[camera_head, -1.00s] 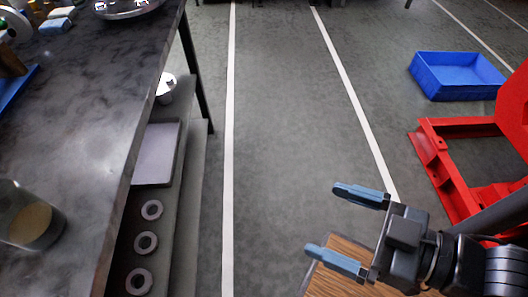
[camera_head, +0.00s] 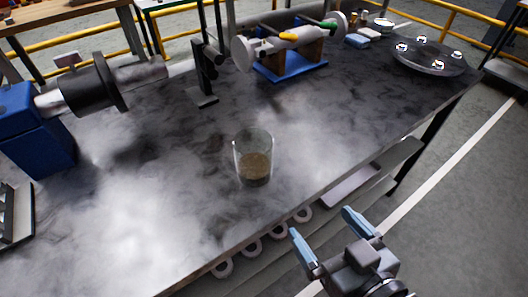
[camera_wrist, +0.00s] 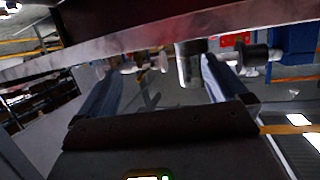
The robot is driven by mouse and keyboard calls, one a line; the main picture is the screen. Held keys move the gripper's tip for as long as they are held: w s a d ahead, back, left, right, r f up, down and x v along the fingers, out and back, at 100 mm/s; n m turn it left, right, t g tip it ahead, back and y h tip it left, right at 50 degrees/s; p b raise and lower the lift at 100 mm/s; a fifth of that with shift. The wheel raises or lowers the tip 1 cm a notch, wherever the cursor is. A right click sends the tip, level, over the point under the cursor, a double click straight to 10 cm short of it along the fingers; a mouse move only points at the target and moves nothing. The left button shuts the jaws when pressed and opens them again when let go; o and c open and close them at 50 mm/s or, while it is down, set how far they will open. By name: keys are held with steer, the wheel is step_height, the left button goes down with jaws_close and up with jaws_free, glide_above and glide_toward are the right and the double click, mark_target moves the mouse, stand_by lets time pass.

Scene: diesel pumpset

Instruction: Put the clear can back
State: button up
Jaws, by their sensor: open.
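The clear can (camera_head: 253,160) is a transparent cylinder with brown contents in its lower part. It stands upright on the dark, marbled workbench (camera_head: 195,150), near the front edge. My gripper (camera_head: 322,224) is open and empty, in front of the bench edge, to the right of and nearer than the can, and apart from it. In the wrist view my gripper's two fingers (camera_wrist: 160,66) are spread. A greyish cylinder shows near the right finger there; I cannot tell if it is the can.
A blue vise-like machine (camera_head: 35,125) stands at the left of the bench. A blue stand with a shaft (camera_head: 290,62) and a round plate (camera_head: 430,57) with shiny pieces sit at the back. Rings (camera_head: 250,247) lie on a lower shelf. Bench around the can is clear.

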mark_target(245, 143)
steer(key=w+a+r+n+y, duration=0.1)
steer(key=w+a+r, duration=0.1)
steer(key=w+a+r+n+y, duration=0.1)
steer(key=w+a+r, duration=0.1)
steer(key=a, duration=0.1)
steer(key=w+a+r+g+p, duration=0.1)
steer(key=w+a+r, duration=0.1)
steer(key=w+a, duration=0.1)
steer(key=shift+w+r+n+y, duration=0.1)
steer(key=shift+n+y, duration=0.3)
steer(key=shift+w+a, duration=0.2)
steer(key=shift+w, duration=0.05)
steer(key=p+x, duration=0.1)
steer(key=x, duration=0.6)
steer(key=shift+w+r, duration=0.1)
steer(key=shift+w, duration=0.15)
steer(key=c, duration=1.1)
steer(key=shift+r, duration=0.1)
steer(key=shift+c, duration=0.8)
